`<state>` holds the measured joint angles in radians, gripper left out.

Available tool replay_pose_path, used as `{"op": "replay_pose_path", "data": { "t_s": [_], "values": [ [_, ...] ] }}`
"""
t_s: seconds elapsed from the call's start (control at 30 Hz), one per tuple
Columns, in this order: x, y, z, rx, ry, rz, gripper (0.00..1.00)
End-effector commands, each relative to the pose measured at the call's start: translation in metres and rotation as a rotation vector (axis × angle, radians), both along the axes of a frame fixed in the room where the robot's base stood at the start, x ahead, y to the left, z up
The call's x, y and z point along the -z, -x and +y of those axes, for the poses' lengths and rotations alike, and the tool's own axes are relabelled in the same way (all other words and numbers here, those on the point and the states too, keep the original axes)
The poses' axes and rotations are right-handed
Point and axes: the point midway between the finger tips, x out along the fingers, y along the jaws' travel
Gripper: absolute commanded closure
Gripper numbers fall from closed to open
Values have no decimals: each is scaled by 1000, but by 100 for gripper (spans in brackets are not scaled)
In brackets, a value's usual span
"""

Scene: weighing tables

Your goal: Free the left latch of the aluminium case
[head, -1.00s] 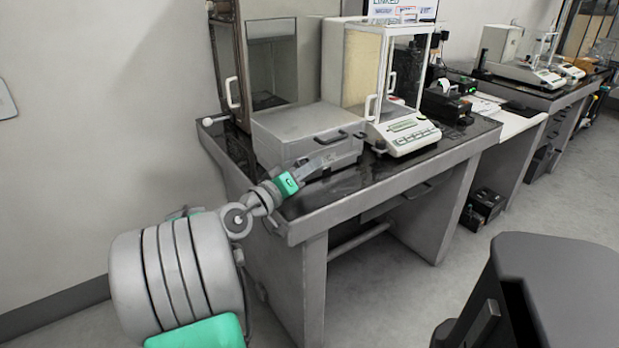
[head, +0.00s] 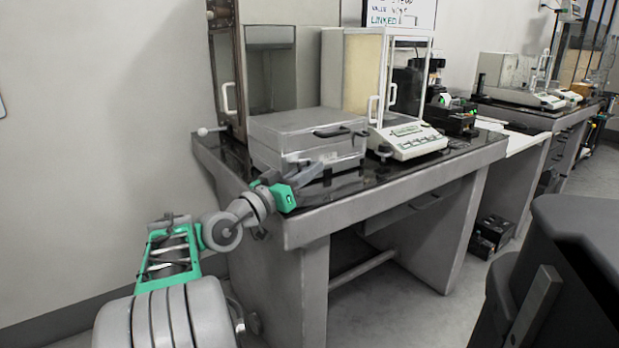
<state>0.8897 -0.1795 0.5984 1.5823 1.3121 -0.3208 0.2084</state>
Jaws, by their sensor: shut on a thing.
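The aluminium case (head: 285,128) is a grey closed box on the dark-topped table. A black handle (head: 332,132) shows at the upper edge of its front. My gripper (head: 308,168) is at the left part of the case's front, where the left latch is. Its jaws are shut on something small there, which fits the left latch. The fingers mostly hide the latch, so I cannot tell whether it is fastened or loose. The lid looks down.
A white balance (head: 408,140) with a glass draft shield stands right of the case. A cabinet with a glass front (head: 270,70) stands behind it. The table (head: 420,178) has a free dark strip in front. A dark chair-like shape (head: 585,255) fills the lower right.

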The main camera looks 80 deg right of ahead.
Motion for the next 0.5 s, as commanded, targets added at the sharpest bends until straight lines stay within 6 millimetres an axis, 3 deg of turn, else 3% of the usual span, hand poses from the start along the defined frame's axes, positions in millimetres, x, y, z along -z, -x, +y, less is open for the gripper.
{"op": "replay_pose_path", "data": {
  "t_s": [0.33, 0.37, 0.5],
  "values": [
    [-2, 1, 1, 3, 5, -3, 100],
    [-2, 1, 1, 3, 5, -3, 87],
    [-1, 1, 0, 1, 3, -2, 75]
  ]
}}
